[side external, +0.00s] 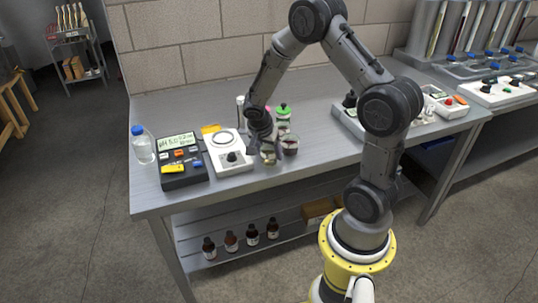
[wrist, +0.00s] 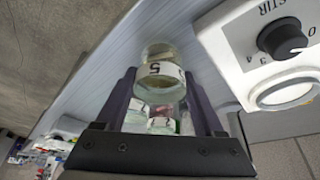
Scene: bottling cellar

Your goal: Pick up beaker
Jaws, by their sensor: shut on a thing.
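A small clear glass beaker (wrist: 160,70) with dark markings shows in the wrist view between the two dark fingers of my gripper (wrist: 160,92). The fingers are shut on it, one on each side. In the side external view my gripper (side external: 267,153) points down at the bench near its front edge, just right of the white stirrer (side external: 230,160). There the beaker is mostly hidden by the fingers, and I cannot tell whether it touches the bench.
A jar with dark red contents (side external: 291,146) stands close right of my gripper, with a green-lidded jar (side external: 282,112) behind. A pH meter (side external: 183,172) and a blue-capped bottle (side external: 142,148) are at the left. The bench (side external: 315,125) has clear room right of the jars.

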